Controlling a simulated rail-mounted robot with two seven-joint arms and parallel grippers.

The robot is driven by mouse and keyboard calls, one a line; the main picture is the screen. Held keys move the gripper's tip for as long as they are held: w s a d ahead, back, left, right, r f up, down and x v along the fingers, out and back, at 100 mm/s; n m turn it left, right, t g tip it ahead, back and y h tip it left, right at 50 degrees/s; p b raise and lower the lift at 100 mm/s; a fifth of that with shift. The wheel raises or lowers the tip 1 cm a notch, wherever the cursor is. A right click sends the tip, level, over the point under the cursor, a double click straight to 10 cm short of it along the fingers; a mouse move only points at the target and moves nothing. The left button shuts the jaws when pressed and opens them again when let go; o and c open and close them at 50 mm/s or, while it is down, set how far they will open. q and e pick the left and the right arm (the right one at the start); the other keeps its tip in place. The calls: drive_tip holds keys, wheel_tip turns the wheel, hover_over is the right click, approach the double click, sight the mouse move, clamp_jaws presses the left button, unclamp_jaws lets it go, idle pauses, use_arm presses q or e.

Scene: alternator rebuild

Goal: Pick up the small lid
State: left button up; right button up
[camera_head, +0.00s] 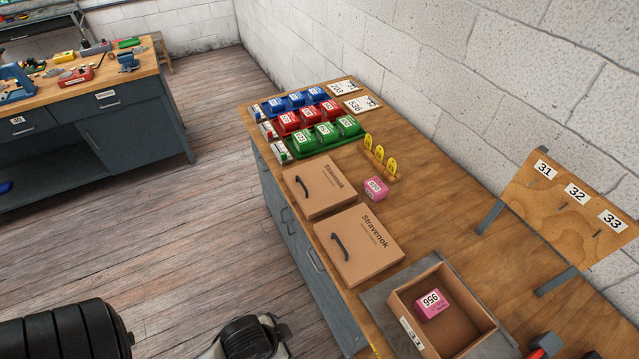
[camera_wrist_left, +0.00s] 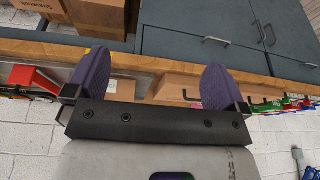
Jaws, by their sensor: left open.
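The small lid (camera_head: 327,181) is a brown cardboard panel marked Stravenok with a dark handle, lying on the wooden bench. A larger matching lid (camera_head: 372,253) lies in front of it. In the left wrist view, my left gripper (camera_wrist_left: 153,80) is open and empty, with purple pads apart. Beyond the pads a cardboard lid with a handle, seemingly the larger one (camera_wrist_left: 172,88), shows on the bench edge. Another handled piece, seemingly the small lid (camera_wrist_left: 257,105), shows right of the right pad, partly hidden. The gripper touches neither. My right gripper is not in view.
An open cardboard box (camera_head: 408,307) holds a pink 956 pack. Another pink pack (camera_head: 375,188) and a rack with yellow discs (camera_head: 380,158) stand beside the lids. Green bins (camera_head: 326,133), with red and blue ones, stand behind. A numbered board (camera_head: 560,215) is at right.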

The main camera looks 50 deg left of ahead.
use_arm(q)
drive_tip(key=shift+c, duration=0.3)
drive_tip(key=shift+a, duration=0.15)
drive_tip(key=c, duration=1)
drive_tip(key=shift+c, duration=0.2)
